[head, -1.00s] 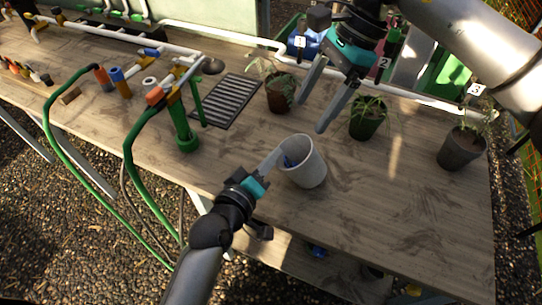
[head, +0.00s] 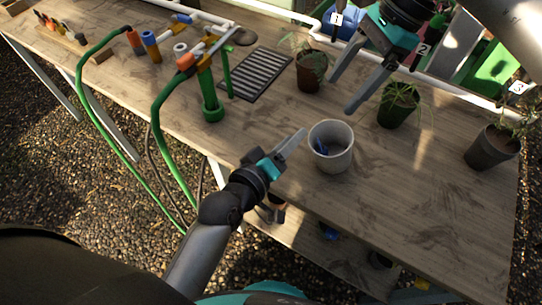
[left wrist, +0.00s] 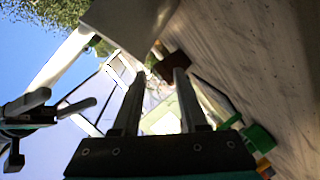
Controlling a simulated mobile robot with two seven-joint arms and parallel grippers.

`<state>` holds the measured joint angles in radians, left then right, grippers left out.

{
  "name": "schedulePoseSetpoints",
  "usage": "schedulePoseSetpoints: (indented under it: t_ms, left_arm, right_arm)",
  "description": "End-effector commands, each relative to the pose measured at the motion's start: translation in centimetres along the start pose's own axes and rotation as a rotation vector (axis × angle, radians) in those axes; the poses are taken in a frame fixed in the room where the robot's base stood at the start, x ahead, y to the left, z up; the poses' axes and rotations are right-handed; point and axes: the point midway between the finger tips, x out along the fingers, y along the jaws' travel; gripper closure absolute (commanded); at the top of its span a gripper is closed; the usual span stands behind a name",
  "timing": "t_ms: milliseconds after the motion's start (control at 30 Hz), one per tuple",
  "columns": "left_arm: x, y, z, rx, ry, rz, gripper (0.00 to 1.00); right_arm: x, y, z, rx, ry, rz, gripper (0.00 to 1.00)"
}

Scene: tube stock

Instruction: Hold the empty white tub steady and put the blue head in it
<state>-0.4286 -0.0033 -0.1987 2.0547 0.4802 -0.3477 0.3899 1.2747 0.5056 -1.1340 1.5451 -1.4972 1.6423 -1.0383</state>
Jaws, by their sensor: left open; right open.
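The white tub (head: 344,163) stands upright on the wooden table in the head view. The blue head (head: 320,146) lies inside it against the left inner wall; its lower part is hidden. My left gripper (head: 302,134) is open and empty, just left of the tub with a small gap to its wall. In the left wrist view its two fingers (left wrist: 160,76) are apart with nothing between them, and a pale, blurred shape, likely the tub (left wrist: 130,22), is at the top. My right gripper (head: 343,95) is open and empty, above and behind the tub.
Potted plants stand behind the tub, in a brown pot (head: 311,78), a green pot (head: 397,110) and a grey pot (head: 490,148). A black grate (head: 257,74) and a green pipe stand (head: 211,105) are to the left.

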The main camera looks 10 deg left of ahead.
Motion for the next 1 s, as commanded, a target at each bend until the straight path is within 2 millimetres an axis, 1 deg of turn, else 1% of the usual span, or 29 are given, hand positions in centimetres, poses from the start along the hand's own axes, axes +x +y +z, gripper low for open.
schedulePoseSetpoints:
  t_ms: [33,200,400,500,700,1000]
  left_arm:
    - [-1.0,-0.1,0.1,0.001,-0.002,-0.002,0.57]
    - [-3.9,-0.1,0.1,0.001,-0.002,-0.002,0.57]
    - [-7.1,0.0,0.1,0.001,-0.003,-0.002,0.57]
    - [-8.3,-0.1,0.1,0.001,-0.002,-0.002,0.57]
    - [-9.7,0.0,0.0,0.0,-0.001,0.0,0.57]
    - [-10.0,0.1,0.0,0.0,0.0,0.001,0.57]
  right_arm:
    - [0.0,0.0,0.0,0.0,0.0,0.0,0.19]
    - [0.0,0.0,0.0,0.0,0.0,0.0,0.19]
    - [0.0,0.0,0.0,0.0,0.0,0.0,0.19]
    - [0.0,0.0,0.0,0.0,0.0,0.0,0.19]
    - [0.0,0.0,0.0,0.0,0.0,0.0,0.19]
    - [0.0,0.0,0.0,0.0,0.0,0.0,0.19]
